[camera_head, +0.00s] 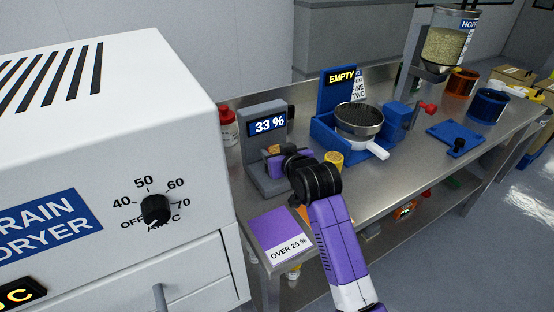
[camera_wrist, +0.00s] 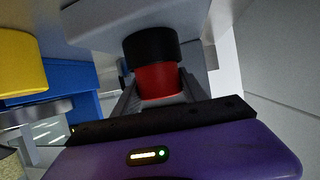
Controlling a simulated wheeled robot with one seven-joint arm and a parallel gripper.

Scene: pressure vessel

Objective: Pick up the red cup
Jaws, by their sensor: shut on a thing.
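The red cup (camera_wrist: 158,82) shows in the wrist view between my two fingers. A black round part (camera_wrist: 150,45) sits right against its upper end; I cannot tell whether it belongs to the cup. My gripper (camera_wrist: 158,92) is shut on the red cup. In the head view, my gripper (camera_head: 276,160) is at the front of the grey meter (camera_head: 262,180), which reads 33 %. The cup is mostly hidden there by the gripper and wrist, and I cannot tell whether it rests on the meter.
The white dryer (camera_head: 100,120) stands close on the left. A red-topped jar (camera_head: 228,125) is behind the meter. A yellow cup (camera_head: 333,160) and a blue stand with a pan (camera_head: 358,122) are to the right. A purple "OVER 25 %" panel (camera_head: 280,228) lies in front.

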